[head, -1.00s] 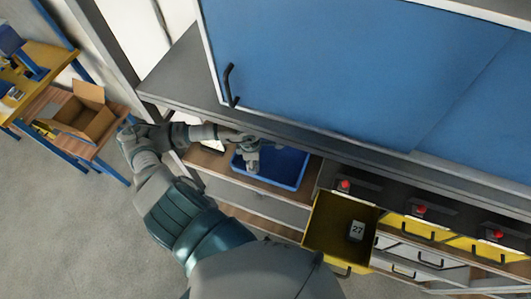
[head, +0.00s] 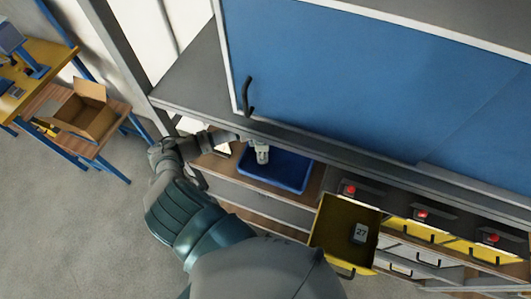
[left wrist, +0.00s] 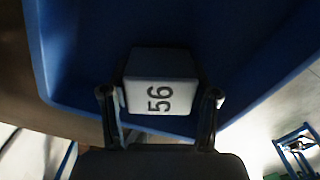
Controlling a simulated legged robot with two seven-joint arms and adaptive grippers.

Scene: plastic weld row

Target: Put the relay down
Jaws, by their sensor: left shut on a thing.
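A white relay marked 56 (left wrist: 160,95) sits between the two fingers of my left gripper (left wrist: 160,108), which is shut on it. In the left wrist view the blue tray (left wrist: 75,70) spreads behind and around the relay. In the head view my left gripper (head: 262,157) points down at the left back part of the blue tray (head: 287,186) on the wooden shelf. I cannot tell whether the relay touches the tray floor. My right gripper is not in view.
A yellow drawer (head: 322,235) stands open to the right, holding a part marked 27 (head: 360,232). A blue cabinet door (head: 340,80) and a grey ledge (head: 190,85) hang above the shelf. The right part of the tray is clear.

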